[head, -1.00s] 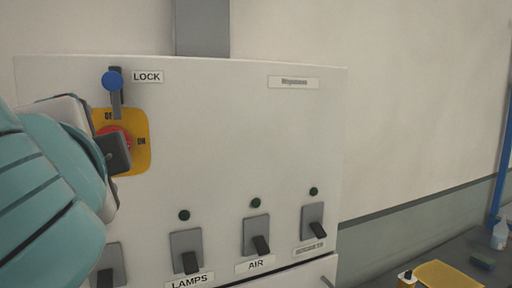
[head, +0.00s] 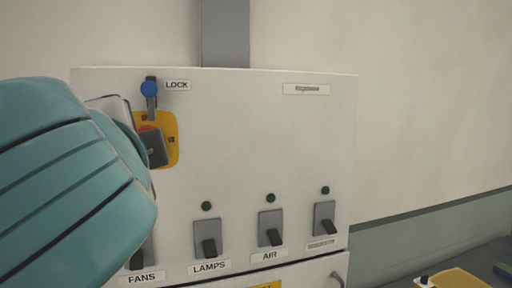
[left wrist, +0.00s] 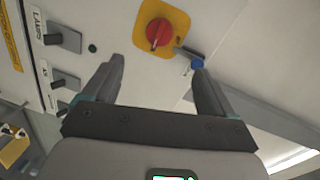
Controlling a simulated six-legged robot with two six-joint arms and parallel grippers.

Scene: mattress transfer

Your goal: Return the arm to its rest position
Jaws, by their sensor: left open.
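My left arm comes in from the left in the head view, in front of a white control panel (head: 270,140). Its gripper (head: 152,148) is mostly hidden behind the arm's teal shell, with a dark finger over the yellow switch plate (head: 172,122). In the left wrist view my left gripper (left wrist: 160,75) is open, with nothing between its fingers. Beyond the fingertips is the red rotary knob (left wrist: 157,32) on its yellow plate. The blue-tipped lock lever (left wrist: 197,63) shows close to the right finger; I cannot tell whether they touch. My right gripper is not in view.
Below are switches labelled FANS, LAMPS (head: 207,238) and AIR (head: 271,228), plus one with an unreadable label. A grey duct (head: 225,33) rises above the panel. A yellow tray (head: 460,279) lies at lower right. The wall area right of the panel is clear.

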